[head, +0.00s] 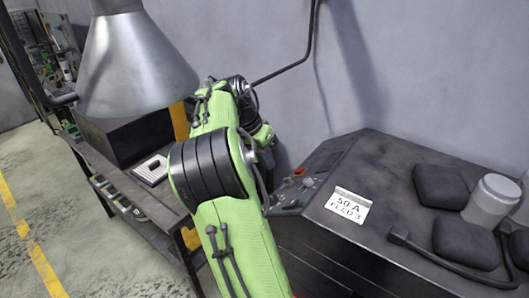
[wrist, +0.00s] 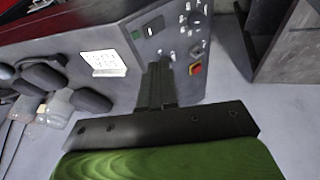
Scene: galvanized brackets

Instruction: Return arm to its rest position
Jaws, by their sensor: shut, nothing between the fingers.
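My green arm reaches forward through the middle of the head view, bent at a black joint. My gripper is hidden behind the arm there. In the wrist view my gripper (wrist: 157,85) is shut and empty, its dark fingers together. Beyond the fingertips is the control panel of a dark machine (wrist: 60,40), with knobs and a red-and-yellow button (wrist: 195,69). I cannot tell how far the fingers are from the panel.
The dark machine (head: 385,160) stands at right in the head view, with a white label (head: 348,205), black pads (head: 440,186) and a grey cylinder (head: 490,200) on top. A workbench (head: 120,188) stands at left under a metal hood (head: 135,70). Open floor (head: 30,200) lies far left.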

